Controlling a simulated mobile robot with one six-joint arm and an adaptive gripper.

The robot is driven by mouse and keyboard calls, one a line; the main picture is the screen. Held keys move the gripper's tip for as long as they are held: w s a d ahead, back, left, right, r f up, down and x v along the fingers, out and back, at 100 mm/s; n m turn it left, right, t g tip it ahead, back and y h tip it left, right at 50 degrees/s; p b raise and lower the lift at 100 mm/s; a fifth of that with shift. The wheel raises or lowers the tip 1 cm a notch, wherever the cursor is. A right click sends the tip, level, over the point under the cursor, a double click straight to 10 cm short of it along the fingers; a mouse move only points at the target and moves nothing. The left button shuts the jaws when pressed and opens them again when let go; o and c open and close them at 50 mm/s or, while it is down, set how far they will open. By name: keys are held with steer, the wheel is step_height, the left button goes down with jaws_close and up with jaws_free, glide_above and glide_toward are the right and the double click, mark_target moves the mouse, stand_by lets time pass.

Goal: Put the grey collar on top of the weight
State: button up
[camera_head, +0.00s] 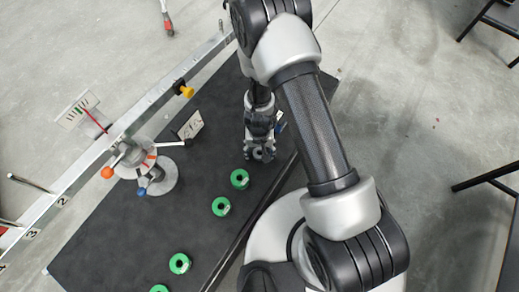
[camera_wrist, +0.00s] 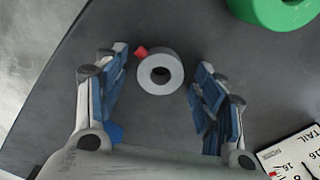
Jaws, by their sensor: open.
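The grey collar (camera_wrist: 161,89), a short ring with a dark hole, sits on the dark table top in the wrist view. My gripper (camera_wrist: 160,64) is open, with one finger on each side of the collar and gaps showing between. I cannot tell how far above the table the fingertips are. In the head view my gripper (camera_head: 260,153) points down near the table's right edge and mostly hides the collar. Several green weights (camera_head: 240,187) with dark centres stand in a row nearby. Part of one green weight (camera_wrist: 281,13) shows at the wrist view's top right.
A long metal beam (camera_head: 150,104) with a yellow knob (camera_head: 187,91) runs along the table's left side. A stand with orange and blue knobs (camera_head: 158,180) is beneath it. A printed card (camera_wrist: 297,155) is at lower right.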

steer(key=c, duration=1.1)
steer(key=shift+r+p, duration=1.3)
stand_by(0.4)
steer(key=shift+r+p, duration=2.5)
steer(key=shift+r+p, duration=3.75)
steer(key=shift+p, duration=0.05)
